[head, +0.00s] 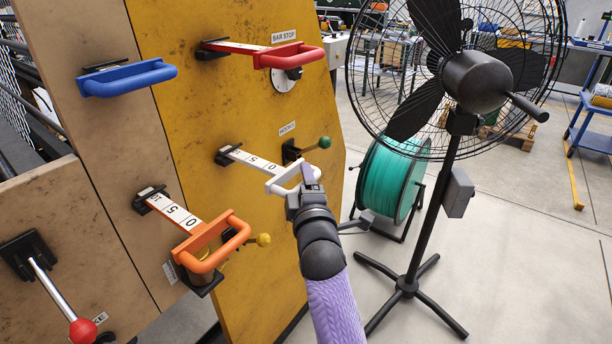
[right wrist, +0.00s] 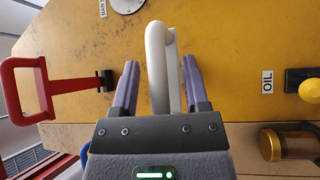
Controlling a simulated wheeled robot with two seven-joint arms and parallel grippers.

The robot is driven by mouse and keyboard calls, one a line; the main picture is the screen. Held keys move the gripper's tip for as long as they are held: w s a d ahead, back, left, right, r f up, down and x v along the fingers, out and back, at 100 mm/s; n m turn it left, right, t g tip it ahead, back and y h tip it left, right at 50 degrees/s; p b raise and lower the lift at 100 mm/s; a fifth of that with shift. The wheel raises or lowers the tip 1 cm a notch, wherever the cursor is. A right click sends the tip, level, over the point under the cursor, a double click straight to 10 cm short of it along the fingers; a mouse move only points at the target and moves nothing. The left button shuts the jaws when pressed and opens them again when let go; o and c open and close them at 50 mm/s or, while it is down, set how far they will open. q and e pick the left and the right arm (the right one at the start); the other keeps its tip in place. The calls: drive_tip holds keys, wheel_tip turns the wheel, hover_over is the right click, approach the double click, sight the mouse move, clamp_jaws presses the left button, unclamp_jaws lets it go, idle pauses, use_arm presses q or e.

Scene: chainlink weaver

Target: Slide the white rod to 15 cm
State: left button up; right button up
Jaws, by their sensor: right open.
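The white rod (head: 252,160) comes out of a black mount on the yellow panel, its face marked with numbers including 0 and 5. It ends in a white handle (head: 283,180), which also shows in the right wrist view (right wrist: 156,62). My right gripper (head: 306,178) is at the handle's right part. In the right wrist view its two purple fingers (right wrist: 159,80) are open, one on each side of the white handle bar, with gaps visible. The exact reading at the mount is too small to tell. My left gripper is not in view.
A red handle (head: 292,56) is above and an orange handle (head: 215,243) below left, with a blue handle (head: 128,78) at upper left. A green-knobbed lever (head: 324,142) is close above my right gripper. A black fan (head: 470,80) and green reel (head: 392,180) stand right.

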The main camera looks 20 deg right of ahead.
drive_tip(key=shift+s, duration=0.15)
drive_tip(key=shift+c, duration=0.6)
clamp_jaws()
idle(0.6)
